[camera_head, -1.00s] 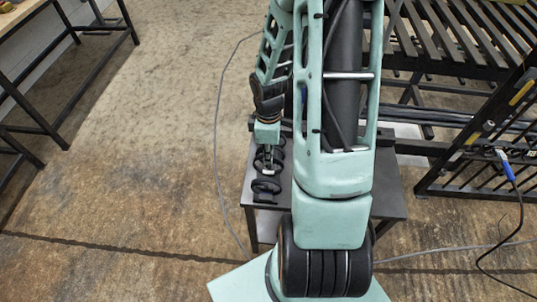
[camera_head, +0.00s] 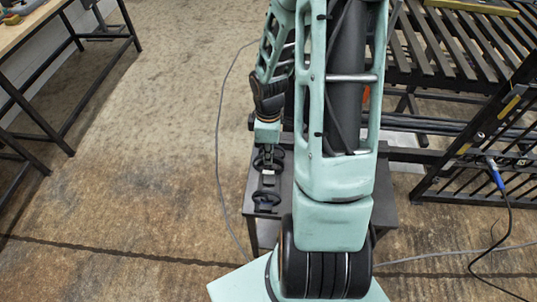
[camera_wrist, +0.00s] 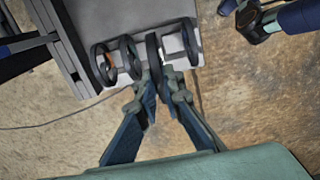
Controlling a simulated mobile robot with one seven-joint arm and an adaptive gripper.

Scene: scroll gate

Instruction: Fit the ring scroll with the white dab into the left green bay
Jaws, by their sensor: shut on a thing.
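My gripper (camera_wrist: 163,82) is over the near end of a low dark table, its fingers close together around a dark ring scroll (camera_wrist: 153,50). A small white patch (camera_wrist: 167,57) shows beside that ring; I cannot tell for certain which ring bears it. In the head view a white spot (camera_head: 268,172) shows just below my gripper (camera_head: 268,160). Other dark ring scrolls stand in a row to the left (camera_wrist: 129,57) and right (camera_wrist: 190,40) in the wrist view. One ring (camera_head: 266,199) lies nearer in the head view. No green bay can be made out.
The small table (camera_head: 385,205) is partly hidden by my arm. A slatted dark bench (camera_head: 450,40) and a barred rack (camera_head: 490,160) stand to the right. A workbench (camera_head: 40,30) is at the far left. Open floor (camera_head: 140,170) lies left of the table.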

